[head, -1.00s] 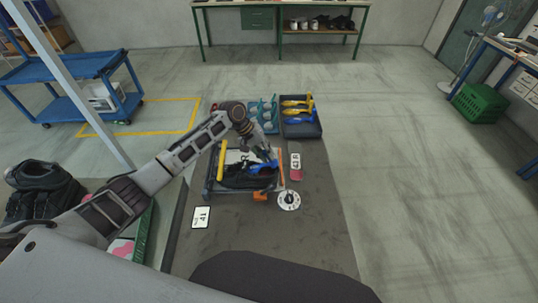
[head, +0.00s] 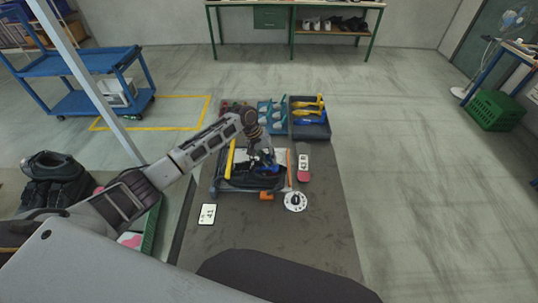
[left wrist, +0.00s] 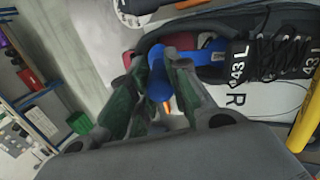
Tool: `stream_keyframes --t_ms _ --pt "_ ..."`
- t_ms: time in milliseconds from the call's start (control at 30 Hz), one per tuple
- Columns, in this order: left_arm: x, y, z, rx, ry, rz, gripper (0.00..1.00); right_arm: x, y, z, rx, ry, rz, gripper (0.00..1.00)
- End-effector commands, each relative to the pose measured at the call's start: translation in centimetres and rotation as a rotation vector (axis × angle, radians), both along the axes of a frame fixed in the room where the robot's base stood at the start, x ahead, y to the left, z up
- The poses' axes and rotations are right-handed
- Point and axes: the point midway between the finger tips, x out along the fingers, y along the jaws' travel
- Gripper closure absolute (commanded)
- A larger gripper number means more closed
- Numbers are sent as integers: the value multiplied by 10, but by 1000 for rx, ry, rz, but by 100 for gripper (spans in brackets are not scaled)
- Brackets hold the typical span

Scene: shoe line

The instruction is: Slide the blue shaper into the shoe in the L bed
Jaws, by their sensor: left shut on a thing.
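The blue shaper (left wrist: 158,82) is held between the green-padded fingers of my left gripper (left wrist: 156,100) in the left wrist view. Its front part runs into the collar opening of a black shoe (left wrist: 265,45) marked 43 L. How deep it sits is hidden by the shoe and the fingers. In the head view, my left gripper (head: 264,160) is over the heel end of the black shoe (head: 238,170), with a bit of the blue shaper (head: 270,168) showing. A white plate with an R (left wrist: 235,98) lies beside the shoe. My right gripper is not in view.
A yellow bar (head: 231,157) and an orange bar (head: 289,170) flank the shoe fixture. A white dial (head: 295,201) and a 43 device (head: 304,166) lie to the right. A dark tray (head: 311,131) of yellow and blue shapers stands behind.

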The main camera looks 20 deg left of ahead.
Motion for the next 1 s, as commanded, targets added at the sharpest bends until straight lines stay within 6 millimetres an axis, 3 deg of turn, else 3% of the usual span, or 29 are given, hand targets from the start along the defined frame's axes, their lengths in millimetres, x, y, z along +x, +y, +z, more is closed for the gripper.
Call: stream_keyframes --t_ms 367,1000 --pt "1 -7 -13 101 15 -2 100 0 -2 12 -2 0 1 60" --pt "1 -9 -42 266 42 -3 100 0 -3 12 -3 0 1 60"
